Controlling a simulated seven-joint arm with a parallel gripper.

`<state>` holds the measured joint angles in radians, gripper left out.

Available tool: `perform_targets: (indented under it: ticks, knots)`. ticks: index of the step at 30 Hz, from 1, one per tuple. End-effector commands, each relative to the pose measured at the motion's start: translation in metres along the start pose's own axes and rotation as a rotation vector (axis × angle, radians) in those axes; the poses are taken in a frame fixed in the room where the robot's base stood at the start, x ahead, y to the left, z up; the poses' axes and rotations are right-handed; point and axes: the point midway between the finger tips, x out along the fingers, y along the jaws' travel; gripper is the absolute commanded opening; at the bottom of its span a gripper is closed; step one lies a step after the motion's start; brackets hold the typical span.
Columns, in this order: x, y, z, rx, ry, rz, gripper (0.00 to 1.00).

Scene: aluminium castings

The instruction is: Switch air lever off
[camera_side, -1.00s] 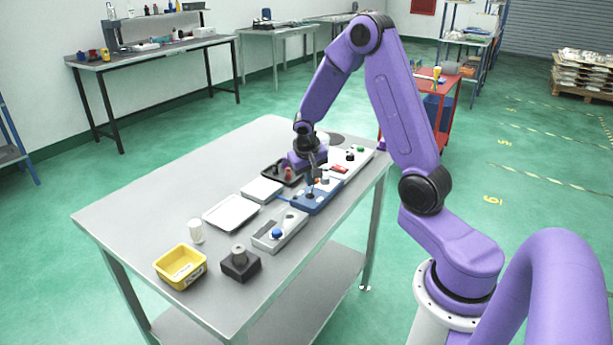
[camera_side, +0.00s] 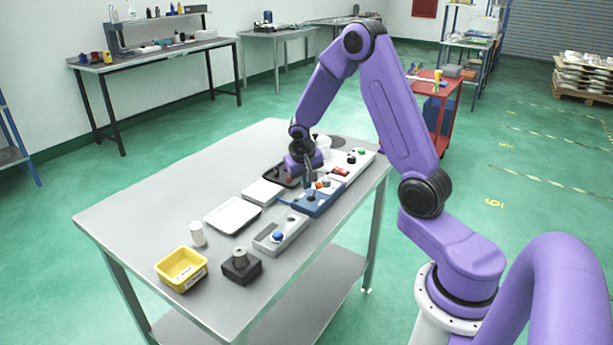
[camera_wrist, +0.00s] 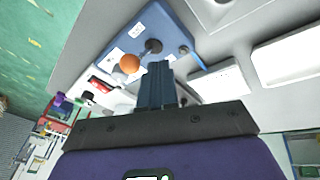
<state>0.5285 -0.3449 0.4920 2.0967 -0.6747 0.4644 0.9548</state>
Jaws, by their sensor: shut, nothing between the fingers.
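The blue air panel (camera_side: 318,202) lies on the table and carries a lever with an orange ball knob (camera_side: 319,184). In the wrist view the panel (camera_wrist: 178,18) fills the upper middle, with the orange knob (camera_wrist: 130,63) at the lower left of a dark round pivot (camera_wrist: 153,46). A blue hose (camera_wrist: 190,55) leaves the panel's edge. My gripper (camera_side: 309,186) is over the panel, pointing down, its fingers shut and empty. In the wrist view the fingertips (camera_wrist: 159,68) are just right of the knob; whether they touch the lever I cannot tell.
A white panel with a red switch (camera_side: 341,171) and a dark tray (camera_side: 270,179) are close to my gripper. A grey panel with a blue knob (camera_side: 278,236), a white tray (camera_side: 232,215) and a yellow bin (camera_side: 181,268) stand nearer. The table's left part is clear.

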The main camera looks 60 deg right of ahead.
Motion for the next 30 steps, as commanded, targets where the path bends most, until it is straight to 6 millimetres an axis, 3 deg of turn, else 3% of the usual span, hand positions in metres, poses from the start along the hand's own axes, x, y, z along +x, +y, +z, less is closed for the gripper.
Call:
perform_targets:
  ticks: [8, 21, 30]
  knots:
    - [-0.025, -0.033, -0.003, -0.002, 0.003, -0.002, 0.0]
    - [-0.087, -0.017, 0.024, 0.001, 0.005, -0.002, 0.0]
    - [-0.11, -0.012, 0.034, 0.0, 0.001, 0.0, 0.0]
